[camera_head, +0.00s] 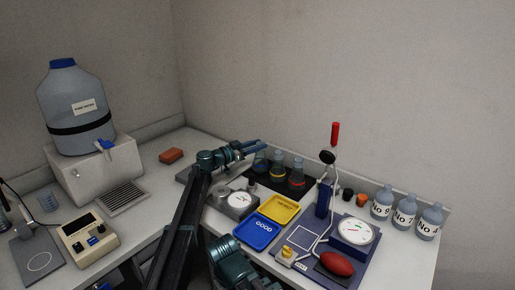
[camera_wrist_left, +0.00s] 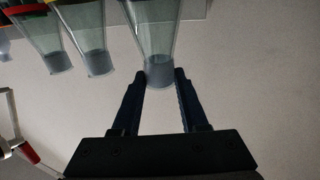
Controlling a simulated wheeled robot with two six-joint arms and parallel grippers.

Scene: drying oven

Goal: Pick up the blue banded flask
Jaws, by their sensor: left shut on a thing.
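The blue banded flask (camera_head: 260,164) is the leftmost of three conical flasks at the back of the table, in the head view. My left gripper (camera_head: 258,146) reaches it from the left, at its neck. In the left wrist view the flask (camera_wrist_left: 156,35) appears neck down, and my left gripper (camera_wrist_left: 160,82) is shut on its grey neck, one finger on each side. Its band is outside that view. It looks upright and level with the other flasks; I cannot tell whether its base touches the dark mat (camera_head: 262,186). My right gripper's fingers are not in view.
The yellow banded flask (camera_head: 278,166) and red banded flask (camera_head: 297,174) stand close on the right. A stand (camera_head: 324,198) and several labelled bottles (camera_head: 405,212) are further right.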

